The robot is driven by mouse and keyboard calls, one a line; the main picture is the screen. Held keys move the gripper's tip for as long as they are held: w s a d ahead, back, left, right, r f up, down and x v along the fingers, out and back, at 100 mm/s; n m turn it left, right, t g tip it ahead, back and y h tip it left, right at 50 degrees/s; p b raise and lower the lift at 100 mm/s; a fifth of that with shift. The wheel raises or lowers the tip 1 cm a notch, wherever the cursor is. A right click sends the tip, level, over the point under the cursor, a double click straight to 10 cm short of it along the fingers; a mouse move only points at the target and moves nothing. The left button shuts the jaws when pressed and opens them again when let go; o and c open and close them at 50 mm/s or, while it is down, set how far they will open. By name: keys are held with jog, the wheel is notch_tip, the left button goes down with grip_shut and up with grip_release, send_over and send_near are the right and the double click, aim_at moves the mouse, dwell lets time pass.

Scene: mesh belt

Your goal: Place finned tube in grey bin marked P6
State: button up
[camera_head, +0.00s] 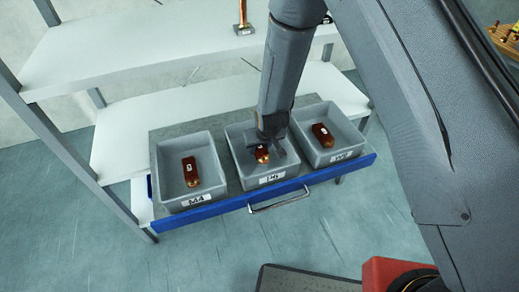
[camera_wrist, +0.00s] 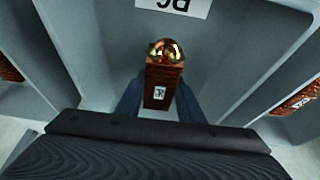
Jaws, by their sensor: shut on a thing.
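The finned tube (camera_head: 262,154) is a reddish-brown ribbed block with a shiny copper end and a small white tag. My gripper (camera_head: 270,143) reaches down into the middle grey bin (camera_head: 236,146), whose front label reads P6. In the wrist view the tube (camera_wrist: 160,84) stands between the two blue fingers (camera_wrist: 157,103), which are shut on it. It is inside the bin's walls; whether it touches the floor I cannot tell. The gripper hides part of the tube in the head view.
A left grey bin (camera_head: 161,170) marked M4 and a right grey bin (camera_head: 350,128), its label hard to read, each hold a similar brown part. All three sit in a blue-fronted drawer (camera_head: 225,206) with a metal handle. White shelves (camera_head: 130,50) stand behind.

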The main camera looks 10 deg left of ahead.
jog(key=shift+f, duration=0.75)
jog(key=shift+f, duration=0.2)
jog(key=o, duration=1.3)
